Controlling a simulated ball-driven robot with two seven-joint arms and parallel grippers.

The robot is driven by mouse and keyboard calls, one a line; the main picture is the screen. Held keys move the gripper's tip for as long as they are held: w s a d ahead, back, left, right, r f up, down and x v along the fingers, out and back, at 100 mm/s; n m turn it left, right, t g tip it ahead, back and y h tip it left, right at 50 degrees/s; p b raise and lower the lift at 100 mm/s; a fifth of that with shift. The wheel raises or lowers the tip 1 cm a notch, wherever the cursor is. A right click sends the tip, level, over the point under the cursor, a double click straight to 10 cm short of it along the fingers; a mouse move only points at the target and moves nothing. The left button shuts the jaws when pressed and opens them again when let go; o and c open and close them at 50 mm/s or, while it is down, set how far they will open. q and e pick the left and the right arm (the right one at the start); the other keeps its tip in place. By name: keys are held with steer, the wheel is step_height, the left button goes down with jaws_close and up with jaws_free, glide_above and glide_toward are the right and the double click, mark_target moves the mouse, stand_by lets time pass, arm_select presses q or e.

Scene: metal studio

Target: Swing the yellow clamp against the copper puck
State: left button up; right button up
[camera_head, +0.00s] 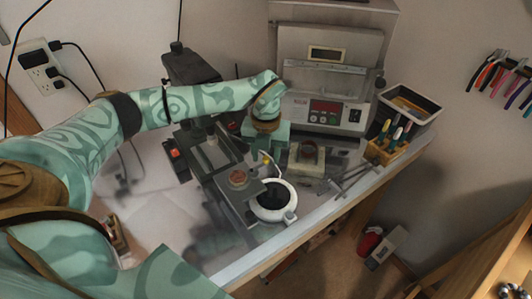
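The copper puck (238,178) is a small reddish-brown disc on the dark fixture at the middle of the bench. The yellow clamp (265,158) shows as a small yellow piece just up and right of the puck, with a gap between them. My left gripper (268,149) reaches in from the left and points down right above the yellow clamp. Its fingertips are small and partly hidden, so I cannot tell whether they touch the clamp or how wide they are. My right gripper is not in view.
A round white-rimmed dish (274,201) sits just right of the fixture. A grey machine with a control panel (325,112) stands behind. A wooden tool holder (388,147) and a dark bin (410,104) are at the right. The bench's front edge (290,232) runs diagonally below.

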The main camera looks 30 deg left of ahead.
arm_select(q)
jaws_close()
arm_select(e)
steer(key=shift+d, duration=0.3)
